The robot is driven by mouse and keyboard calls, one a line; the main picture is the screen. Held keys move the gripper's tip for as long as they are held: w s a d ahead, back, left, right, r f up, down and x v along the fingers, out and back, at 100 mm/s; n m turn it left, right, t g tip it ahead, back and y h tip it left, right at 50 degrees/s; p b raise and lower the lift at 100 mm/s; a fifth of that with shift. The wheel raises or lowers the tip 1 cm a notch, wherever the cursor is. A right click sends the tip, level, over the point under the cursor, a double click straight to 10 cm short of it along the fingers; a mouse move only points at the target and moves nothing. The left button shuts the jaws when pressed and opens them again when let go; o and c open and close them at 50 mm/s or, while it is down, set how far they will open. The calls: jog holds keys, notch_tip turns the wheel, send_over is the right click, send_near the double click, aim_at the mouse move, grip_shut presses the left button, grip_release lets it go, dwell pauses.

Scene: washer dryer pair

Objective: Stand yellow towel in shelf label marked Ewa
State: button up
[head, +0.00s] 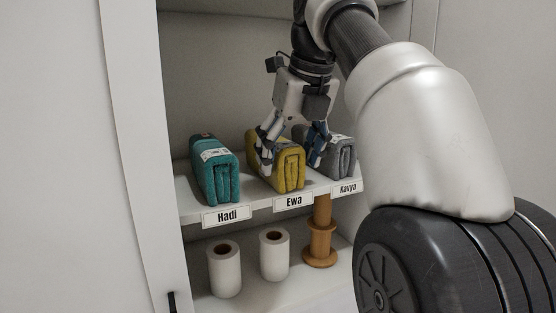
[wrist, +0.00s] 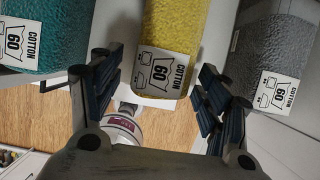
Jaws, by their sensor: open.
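The yellow towel (head: 289,168) stands folded on the shelf behind the label marked Ewa (head: 294,202). In the wrist view the yellow towel (wrist: 172,45) shows its cotton care label between and beyond my fingers. My gripper (head: 291,150) is open, with one finger on each side of the yellow towel. In the wrist view my gripper (wrist: 160,92) has a visible gap between each finger and the towel. Part of the towel's top is hidden behind my gripper in the head view.
A teal towel (head: 214,170) stands left behind the label Hadi (head: 227,215). A grey towel (head: 342,158) stands right behind the label Kavya (head: 347,188), close to my right finger. Two paper rolls (head: 224,270) and a wooden spool (head: 320,245) stand on the lower level.

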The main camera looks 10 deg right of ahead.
jog(key=s, duration=0.2)
jog(key=s+d+b, duration=0.1)
jog(key=s, duration=0.2)
jog(key=shift+s, duration=0.15)
jog(key=shift+s+a+f+n, duration=0.1)
jog(key=shift+s+f+n, duration=0.25)
jog(key=shift+n, duration=0.55)
jog(key=s+a+f+n, duration=0.1)
jog(key=s+f+n, duration=0.9)
jog(key=f+n, duration=0.5)
jog(key=s+a+f+n, duration=0.1)
jog(key=s+f+n, duration=0.9)
jog(key=f+n, duration=0.5)
jog(key=shift+f+n+h, duration=0.2)
jog(key=shift+n+h, duration=0.2)
jog(key=shift+n, duration=0.6)
jog(key=shift+s+a, duration=0.1)
